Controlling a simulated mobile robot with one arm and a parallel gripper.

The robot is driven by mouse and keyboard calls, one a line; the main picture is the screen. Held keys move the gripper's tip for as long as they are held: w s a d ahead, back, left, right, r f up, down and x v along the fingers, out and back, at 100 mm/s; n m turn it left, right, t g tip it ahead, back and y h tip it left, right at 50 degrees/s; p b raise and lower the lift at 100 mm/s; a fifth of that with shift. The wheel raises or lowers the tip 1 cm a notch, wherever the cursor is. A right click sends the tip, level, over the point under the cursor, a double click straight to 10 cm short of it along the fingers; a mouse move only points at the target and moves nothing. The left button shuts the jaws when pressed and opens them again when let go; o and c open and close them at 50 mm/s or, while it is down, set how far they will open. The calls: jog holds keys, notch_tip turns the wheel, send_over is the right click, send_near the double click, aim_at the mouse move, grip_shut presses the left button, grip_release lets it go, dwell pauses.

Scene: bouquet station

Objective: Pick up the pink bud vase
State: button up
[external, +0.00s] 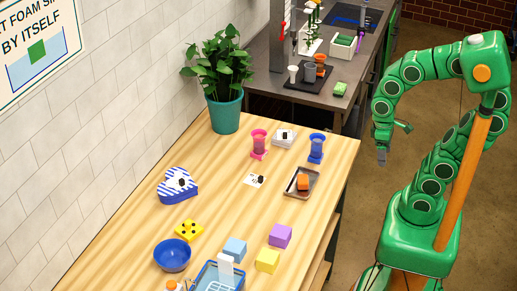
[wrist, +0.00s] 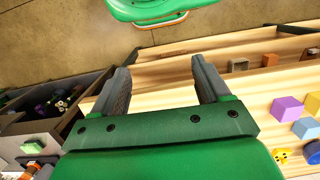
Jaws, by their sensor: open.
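The pink bud vase (external: 259,145) stands upright on the wooden table (external: 215,185), in front of the potted plant and beside a small white box. It has a wide rim, a narrow waist and a wide base. I do not see it in the wrist view, where my gripper's body covers much of the table. My gripper (external: 384,156) hangs beyond the table's right edge, well to the right of the vase and apart from it. In the wrist view my gripper (wrist: 163,82) is open, with nothing between its two fingers.
A blue vase-like piece (external: 317,148) and a tray (external: 311,190) with an orange block stand right of the vase. The potted plant (external: 226,110) stands behind it. Coloured blocks and a blue bowl (external: 172,254) are nearer. A dark counter (external: 262,72) holds small vessels.

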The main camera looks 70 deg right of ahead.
jog(key=w+a+m+t+y, duration=0.1)
jog(key=w+a+m+y, duration=0.15)
jog(key=w, duration=0.55)
jog(key=w+a+r+m+y, duration=0.1)
jog(key=w+a+m+y, duration=0.2)
jog(key=w, duration=0.6)
jog(key=w+a+m+t+y, duration=0.1)
jog(key=w+m+y, duration=0.2)
jog(key=w+m, duration=0.35)
jog(key=m+t+y, duration=0.3)
jog(key=m+t, duration=0.4)
jog(key=m, duration=0.5)
send_near(255, 139)
jog(key=shift+f+x, duration=0.15)
jog(key=shift+x, duration=1.25)
jog(key=shift+f+x, duration=0.1)
jog(key=shift+x, duration=1.25)
jog(key=shift+w+d, duration=0.1)
jog(key=shift+d, duration=0.05)
grip_shut()
